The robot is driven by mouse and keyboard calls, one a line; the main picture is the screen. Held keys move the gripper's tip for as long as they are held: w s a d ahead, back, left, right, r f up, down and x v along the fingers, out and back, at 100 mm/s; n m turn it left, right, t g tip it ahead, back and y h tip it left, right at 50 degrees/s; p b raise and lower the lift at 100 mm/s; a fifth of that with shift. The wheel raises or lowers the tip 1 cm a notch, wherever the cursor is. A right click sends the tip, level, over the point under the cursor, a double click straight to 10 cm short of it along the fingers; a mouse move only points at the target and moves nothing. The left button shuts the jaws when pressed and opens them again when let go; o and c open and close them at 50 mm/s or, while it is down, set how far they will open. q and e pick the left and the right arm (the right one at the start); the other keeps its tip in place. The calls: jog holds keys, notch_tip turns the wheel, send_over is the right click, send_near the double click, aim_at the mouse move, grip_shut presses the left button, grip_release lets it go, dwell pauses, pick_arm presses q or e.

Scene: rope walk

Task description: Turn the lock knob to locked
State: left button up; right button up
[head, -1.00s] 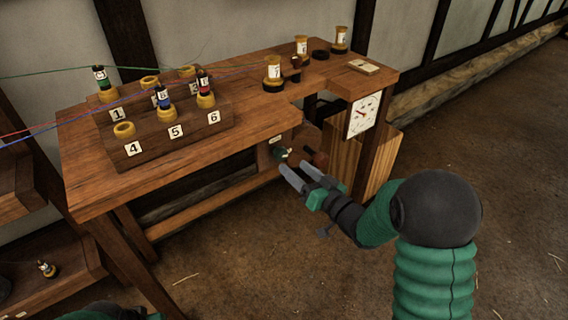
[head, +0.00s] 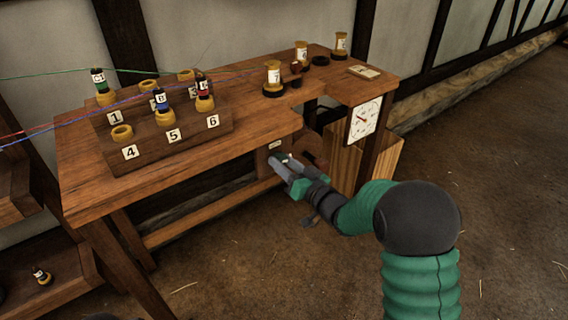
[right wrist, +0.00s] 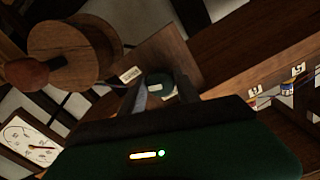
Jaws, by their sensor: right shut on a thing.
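The lock knob (right wrist: 154,79) is small, round and dark green with a pale mark. It sits on a wooden panel (right wrist: 176,52) under the bench, with a small label plate (right wrist: 130,75) beside it. In the head view my right gripper (head: 276,160) reaches under the bench front to this panel, and its fingers mostly hide the knob. In the right wrist view its two fingers stand either side of the knob, shut on it. The marking's exact direction is hard to read. My left gripper is not in view.
A wooden wheel or drum (right wrist: 72,55) with a round handle is close beside the knob. A white dial (head: 364,119) hangs at the bench's right end. The bench (head: 245,124) holds a numbered spool rack (head: 190,140) with coloured threads running left.

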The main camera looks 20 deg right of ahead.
grip_shut()
jog(key=n+b, duration=0.1)
jog(key=n, duration=0.4)
jog(key=shift+d+f+n, duration=0.1)
jog(key=shift+f+n, duration=0.05)
jog(key=shift+n, duration=0.25)
jog(key=n+b, duration=0.2)
jog(key=n, duration=0.3)
jog(key=n+b, duration=0.7)
jog(key=n, duration=0.4)
jog(key=shift+f, duration=0.1)
